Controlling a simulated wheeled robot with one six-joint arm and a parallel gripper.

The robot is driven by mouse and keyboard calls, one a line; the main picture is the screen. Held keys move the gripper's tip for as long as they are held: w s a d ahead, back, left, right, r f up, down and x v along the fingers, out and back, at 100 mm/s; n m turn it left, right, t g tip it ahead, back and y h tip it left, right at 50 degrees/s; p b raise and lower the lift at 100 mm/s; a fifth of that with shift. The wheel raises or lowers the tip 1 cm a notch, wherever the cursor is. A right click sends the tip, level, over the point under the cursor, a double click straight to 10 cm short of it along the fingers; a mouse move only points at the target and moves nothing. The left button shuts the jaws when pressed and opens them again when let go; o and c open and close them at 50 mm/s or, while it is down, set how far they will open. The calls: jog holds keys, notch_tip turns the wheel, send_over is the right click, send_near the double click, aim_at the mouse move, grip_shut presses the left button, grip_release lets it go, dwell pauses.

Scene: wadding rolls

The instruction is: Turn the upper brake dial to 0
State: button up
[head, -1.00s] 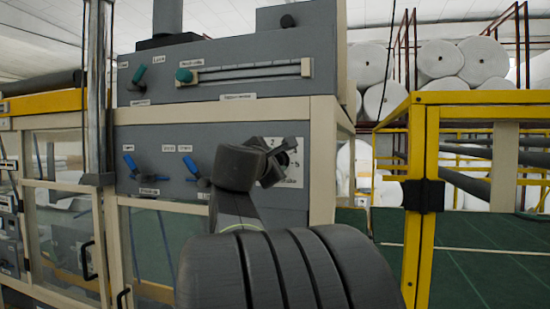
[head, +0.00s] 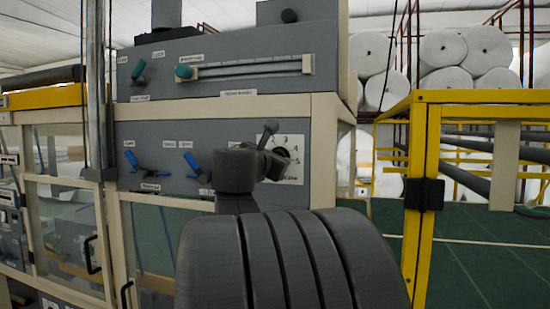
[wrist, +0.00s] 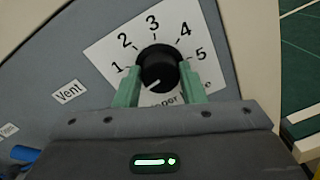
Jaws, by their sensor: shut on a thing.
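The upper brake dial is a round black knob (wrist: 158,66) on a white plate (wrist: 105,47) marked 1 to 5, partly labelled below; my gripper covers part of that label. Its white pointer mark points down and left, below the 1. No 0 is visible; that part of the plate is behind the left finger. My gripper (wrist: 160,82) has green fingers on both sides of the knob and is shut on it. In the head view, my wrist hides part of the dial plate (head: 292,172) at the panel's right.
A label reading Vent (wrist: 69,92) is left of the plate. In the head view, two blue-handled controls (head: 131,160) (head: 192,163) sit left of the dial. A green knob and slider (head: 184,71) are above. A yellow frame (head: 428,150) stands to the right.

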jog(key=shift+f, duration=0.1)
jog(key=o, duration=1)
jog(key=b+v, duration=0.3)
jog(key=v, duration=1)
jog(key=shift+s, duration=0.4)
jog(key=p+x, duration=0.3)
jog(key=x, duration=1)
jog(key=shift+w, duration=0.45)
